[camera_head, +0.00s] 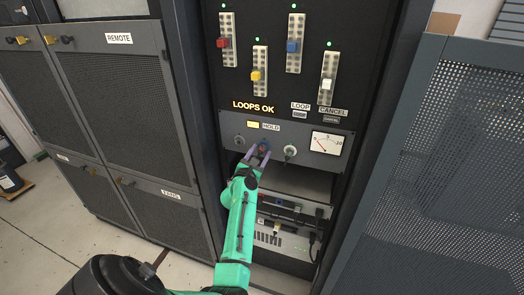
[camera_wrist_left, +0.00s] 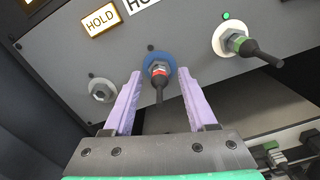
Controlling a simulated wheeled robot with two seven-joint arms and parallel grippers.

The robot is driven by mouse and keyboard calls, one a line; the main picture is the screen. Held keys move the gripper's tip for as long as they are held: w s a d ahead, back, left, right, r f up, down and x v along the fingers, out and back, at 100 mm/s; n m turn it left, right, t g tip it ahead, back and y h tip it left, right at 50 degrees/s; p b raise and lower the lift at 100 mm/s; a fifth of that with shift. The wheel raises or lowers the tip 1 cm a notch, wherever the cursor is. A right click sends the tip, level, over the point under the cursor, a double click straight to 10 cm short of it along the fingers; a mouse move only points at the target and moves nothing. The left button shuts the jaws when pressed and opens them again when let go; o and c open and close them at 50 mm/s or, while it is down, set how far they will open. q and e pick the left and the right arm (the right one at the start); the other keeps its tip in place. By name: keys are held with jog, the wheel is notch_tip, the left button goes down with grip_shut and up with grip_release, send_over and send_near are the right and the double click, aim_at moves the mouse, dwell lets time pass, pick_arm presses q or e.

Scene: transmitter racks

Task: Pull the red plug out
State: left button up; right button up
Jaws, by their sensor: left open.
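The red plug (camera_wrist_left: 159,84) has a dark body and a red band. It sits in a blue-ringed socket (camera_wrist_left: 149,58) on the grey panel. My left gripper (camera_wrist_left: 159,72) is open, with its lilac fingers on either side of the plug and gaps showing to both. I cannot tell how deep the fingertips reach along it. In the head view the left gripper (camera_head: 258,158) is at the panel and partly covers the plug. My right gripper is in neither view.
A green-banded plug (camera_wrist_left: 252,48) sits in a pale-ringed socket to the right, under a green light. A bare grey socket (camera_wrist_left: 102,90) is to the left. Below the panel is an open bay (camera_head: 296,182) with cabled gear underneath.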

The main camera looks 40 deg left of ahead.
pick_arm(q)
grip_shut()
jog(key=shift+s, duration=0.15)
dwell(1.5)
jog(key=shift+s+d, duration=0.1)
jog(key=shift+d, duration=0.05)
jog(key=shift+p+v, duration=0.95)
jog(key=shift+v, duration=1.8)
